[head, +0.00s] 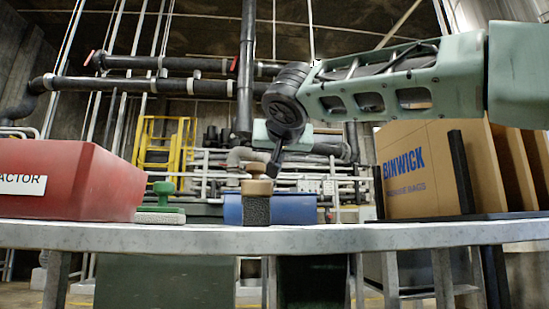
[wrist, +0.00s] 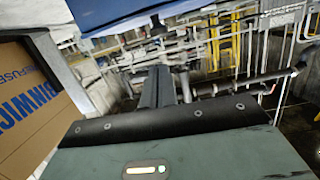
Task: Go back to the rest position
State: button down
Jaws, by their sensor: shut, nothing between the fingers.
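My gripper (head: 272,168) is at the end of my green arm, which reaches in from the right in the head view. It points down above the grey table (head: 330,238), and its dark fingers show near the brown knob of a dark block-shaped brush (head: 257,209). I cannot tell the distance in depth between them. In the wrist view the fingers (wrist: 158,88) are together, with nothing between them.
A blue bin (head: 292,209) stands behind the dark brush. A red box (head: 70,180) and a green-handled brush (head: 163,198) are at left. Cardboard bag boxes (head: 412,170) stand in a black rack (head: 461,172) at right. Pipes and a yellow ladder (head: 160,147) are behind.

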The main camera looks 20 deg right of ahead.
jog(key=shift+s+a+f, duration=0.2)
jog(key=shift+s+f, duration=0.05)
jog(key=shift+s, duration=0.5)
jog(key=shift+s+a+f, duration=0.15)
jog(key=shift+s+f, duration=0.1)
jog(key=shift+s, duration=0.5)
jog(key=shift+r, duration=0.15)
